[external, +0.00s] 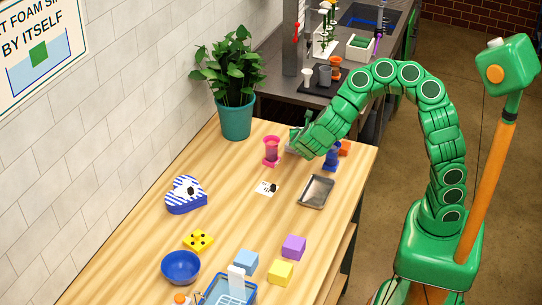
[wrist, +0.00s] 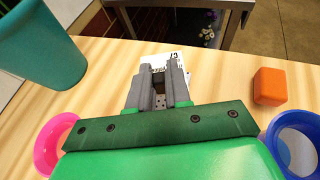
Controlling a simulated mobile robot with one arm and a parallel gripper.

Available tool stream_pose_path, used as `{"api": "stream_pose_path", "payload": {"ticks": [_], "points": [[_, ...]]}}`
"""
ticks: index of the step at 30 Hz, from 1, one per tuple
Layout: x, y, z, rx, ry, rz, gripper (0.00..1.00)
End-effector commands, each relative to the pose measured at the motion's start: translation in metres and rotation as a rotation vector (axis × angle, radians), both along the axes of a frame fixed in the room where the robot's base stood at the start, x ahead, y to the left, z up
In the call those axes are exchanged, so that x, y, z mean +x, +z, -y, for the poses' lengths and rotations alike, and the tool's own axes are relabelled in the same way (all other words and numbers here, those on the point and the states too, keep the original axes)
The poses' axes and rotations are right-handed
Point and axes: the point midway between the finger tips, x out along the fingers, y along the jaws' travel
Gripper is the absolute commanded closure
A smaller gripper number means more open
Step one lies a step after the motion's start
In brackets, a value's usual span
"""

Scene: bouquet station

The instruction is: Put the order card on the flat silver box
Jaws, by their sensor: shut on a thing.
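My gripper (external: 298,142) is at the far end of the wooden table, between a pink vessel and a blue one. In the wrist view my gripper (wrist: 163,82) is shut on a white card with black print, which I take as the order card (wrist: 158,60). The card shows between and beyond the fingertips, and its lower part is hidden by them. I cannot tell whether it touches the table. The flat silver box (external: 317,191) lies on the table nearer the camera, by the right edge, apart from my gripper.
A pink vessel (external: 271,151), a blue vessel (external: 331,160) and an orange block (wrist: 269,85) stand close around my gripper. A potted plant (external: 236,118) is at the back left.

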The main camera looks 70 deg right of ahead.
Motion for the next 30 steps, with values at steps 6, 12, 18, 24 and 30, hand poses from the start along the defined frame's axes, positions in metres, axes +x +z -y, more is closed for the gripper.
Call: {"api": "stream_pose_path", "payload": {"ticks": [6,12,18,24,30], "points": [[0.005,-0.007,0.001,0.000,-0.001,-0.002,1.00],[0.010,-0.019,0.002,-0.001,0.002,-0.001,1.00],[0.009,-0.036,0.002,-0.002,0.001,-0.001,1.00],[0.009,-0.042,0.002,0.000,0.000,-0.001,1.00],[0.009,-0.042,0.002,0.001,0.000,0.000,1.00]]}}
